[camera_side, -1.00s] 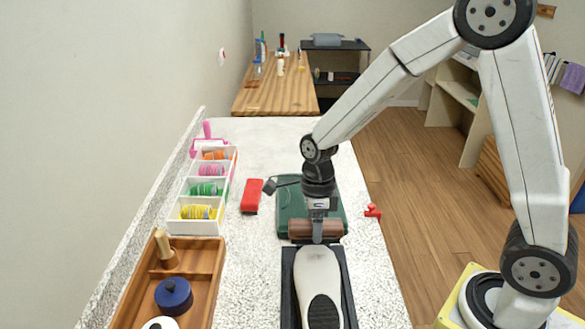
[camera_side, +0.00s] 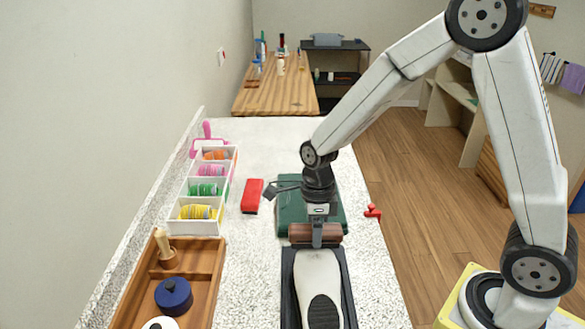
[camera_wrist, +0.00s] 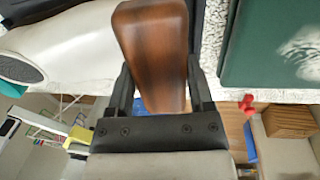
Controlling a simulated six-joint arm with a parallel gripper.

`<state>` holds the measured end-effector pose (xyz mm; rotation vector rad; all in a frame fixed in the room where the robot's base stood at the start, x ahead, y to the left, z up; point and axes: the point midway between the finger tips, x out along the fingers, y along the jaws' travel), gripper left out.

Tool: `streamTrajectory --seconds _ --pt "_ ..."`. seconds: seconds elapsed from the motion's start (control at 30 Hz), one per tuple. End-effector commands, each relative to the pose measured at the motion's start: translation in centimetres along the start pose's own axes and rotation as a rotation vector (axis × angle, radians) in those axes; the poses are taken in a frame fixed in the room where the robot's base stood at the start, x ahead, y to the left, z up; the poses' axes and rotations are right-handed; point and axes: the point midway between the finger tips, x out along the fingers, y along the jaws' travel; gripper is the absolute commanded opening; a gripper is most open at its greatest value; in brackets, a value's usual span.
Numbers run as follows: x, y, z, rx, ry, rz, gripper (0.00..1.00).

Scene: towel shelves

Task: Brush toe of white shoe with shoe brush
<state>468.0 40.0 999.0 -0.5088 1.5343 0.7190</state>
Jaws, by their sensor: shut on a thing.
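My gripper (camera_side: 317,226) is shut on the shoe brush (camera_side: 301,234), which has a brown wooden body. The brush (camera_wrist: 155,50) also shows between the two dark fingers in the wrist view. The brush is at the far end of the shoe. I cannot tell whether its bristles touch the shoe, as its underside is hidden. In the wrist view the shoe (camera_wrist: 75,45) is left of the brush.
A green box or mat (camera_side: 290,200) lies just behind the brush. A red block (camera_side: 252,196) sits left of it, and a red clamp-like piece (camera_side: 372,211) is at the counter's right edge. A white divided box (camera_side: 180,225) and a wooden tray (camera_side: 208,285) line the left side.

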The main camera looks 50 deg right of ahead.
Motion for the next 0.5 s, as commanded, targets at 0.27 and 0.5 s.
streamTrajectory --seconds 0.27,0.5 --pt "0.28 0.01 0.01 0.000 0.000 0.001 0.20" --pt "0.55 0.01 0.01 0.000 0.000 0.001 0.20"
